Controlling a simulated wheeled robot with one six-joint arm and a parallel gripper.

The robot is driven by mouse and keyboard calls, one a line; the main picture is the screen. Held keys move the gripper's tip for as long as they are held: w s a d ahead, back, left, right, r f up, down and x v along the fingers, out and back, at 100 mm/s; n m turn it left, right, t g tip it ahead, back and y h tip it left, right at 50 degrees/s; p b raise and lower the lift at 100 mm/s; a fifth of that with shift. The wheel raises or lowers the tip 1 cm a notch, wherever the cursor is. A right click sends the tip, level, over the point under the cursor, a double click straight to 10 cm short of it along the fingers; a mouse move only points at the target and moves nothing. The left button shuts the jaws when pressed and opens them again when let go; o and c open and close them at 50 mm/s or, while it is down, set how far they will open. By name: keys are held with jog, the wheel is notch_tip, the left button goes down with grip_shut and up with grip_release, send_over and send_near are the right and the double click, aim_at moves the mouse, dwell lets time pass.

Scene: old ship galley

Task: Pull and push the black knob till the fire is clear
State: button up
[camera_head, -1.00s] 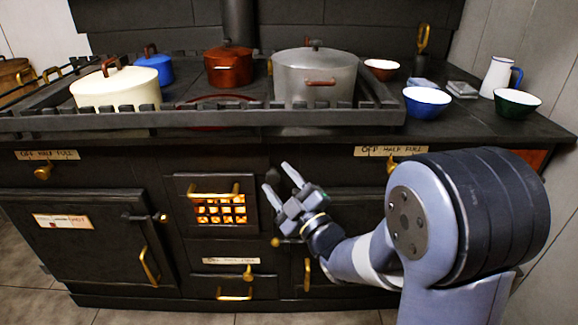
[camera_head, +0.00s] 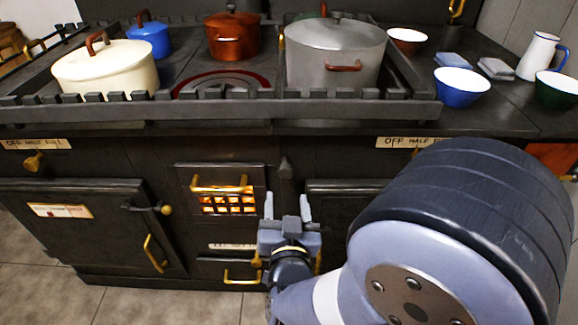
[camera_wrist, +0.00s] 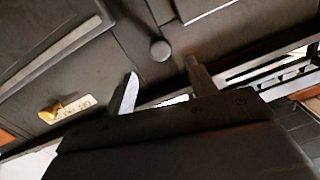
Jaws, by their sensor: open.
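The black knob (camera_head: 285,168) is a small dark knob on the stove front, just right of the firebox door. It also shows in the wrist view as a round grey-black disc (camera_wrist: 160,50). My gripper (camera_head: 287,205) is open and empty, its fingers pointing up toward the knob from below. In the wrist view the knob lies beyond the gap between the two fingertips, apart from them. The fire (camera_head: 228,204) glows orange behind the firebox grate, under a brass handle (camera_head: 221,189).
The black stove front has oven doors (camera_head: 85,215) with brass handles at left and right. A railed stovetop (camera_head: 220,110) juts above, carrying a cream pot (camera_head: 105,72), a blue pot (camera_head: 150,40), a copper pot (camera_head: 232,38) and a grey pot (camera_head: 335,60). Bowls stand at right.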

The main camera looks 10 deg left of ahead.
aim_at(285, 174)
jog(key=b+x, duration=0.1)
jog(key=x, duration=0.9)
jog(key=shift+c, duration=0.4)
grip_shut()
